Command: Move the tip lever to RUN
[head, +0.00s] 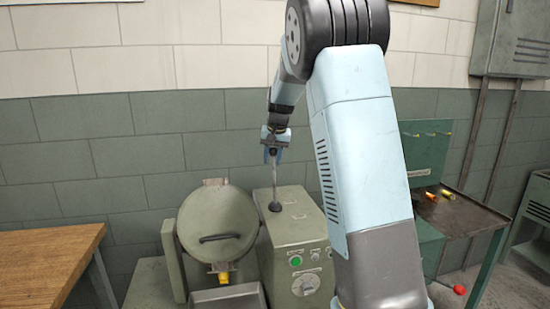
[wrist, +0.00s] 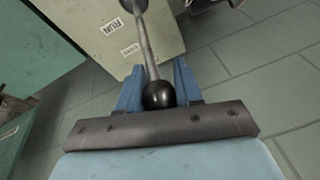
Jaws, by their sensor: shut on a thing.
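The tip lever (head: 274,182) is a thin grey rod rising nearly upright from a dark round boss on top of the green-grey machine cabinet (head: 297,232). My gripper (head: 274,145) is at its upper end, pointing down. In the wrist view, the blue fingers of my gripper (wrist: 158,86) are shut around the lever's black ball knob (wrist: 158,97), and the rod (wrist: 148,50) runs from it to the boss at the top edge. A white RUN label (wrist: 109,27) and a second small label (wrist: 131,48), hard to read, lie left of the rod on the cabinet.
A round green drum (head: 216,222) with a dark handle stands left of the cabinet, above a metal tray (head: 228,299). A wooden table (head: 45,262) is at the left. A side bench (head: 462,216) with small coloured parts stands at the right. My arm hides part of the cabinet's right side.

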